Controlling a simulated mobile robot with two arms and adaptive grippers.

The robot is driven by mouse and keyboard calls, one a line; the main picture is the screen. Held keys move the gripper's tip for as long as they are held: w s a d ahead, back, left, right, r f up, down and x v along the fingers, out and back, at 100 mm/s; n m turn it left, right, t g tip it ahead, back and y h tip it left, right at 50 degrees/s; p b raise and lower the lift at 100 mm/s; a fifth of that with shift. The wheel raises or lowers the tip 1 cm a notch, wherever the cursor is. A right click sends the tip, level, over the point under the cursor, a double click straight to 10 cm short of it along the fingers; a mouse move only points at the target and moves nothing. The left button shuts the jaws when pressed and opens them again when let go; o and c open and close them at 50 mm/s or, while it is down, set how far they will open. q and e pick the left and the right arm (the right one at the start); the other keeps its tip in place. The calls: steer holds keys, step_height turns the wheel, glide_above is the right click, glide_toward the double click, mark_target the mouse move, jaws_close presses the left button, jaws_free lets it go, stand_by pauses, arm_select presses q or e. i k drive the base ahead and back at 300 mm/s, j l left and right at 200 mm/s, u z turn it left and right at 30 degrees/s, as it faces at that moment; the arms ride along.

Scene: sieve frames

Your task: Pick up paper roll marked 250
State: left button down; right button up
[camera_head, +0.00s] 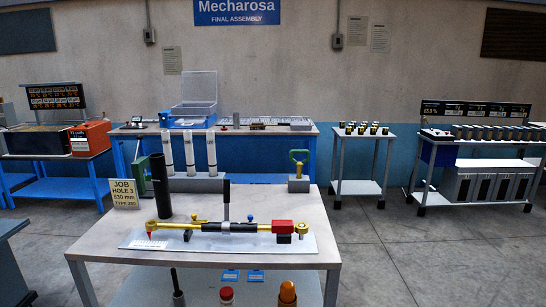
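Three tall white rolls stand upright side by side in a grey block at the back of the near table: a left roll (168,150), a middle roll (189,152) and a right roll (211,152). Any marks on them are too small to read, so I cannot tell which is 250. The grey block (197,184) hides their lower ends. Neither of my grippers is in view.
On the near table (100,240), a black tube (160,186) stands left of the block beside a job card (125,193). A yellow-and-black bar tool (232,228) lies across the front. A green-handled tool (299,168) stands at right. Benches line the wall.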

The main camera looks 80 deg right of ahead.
mark_target(187, 134)
steer(key=z, duration=2)
steer(key=i+l+u, duration=0.1)
steer(key=l+u, duration=0.1)
steer(key=l, duration=0.2)
steer(key=i, duration=0.05)
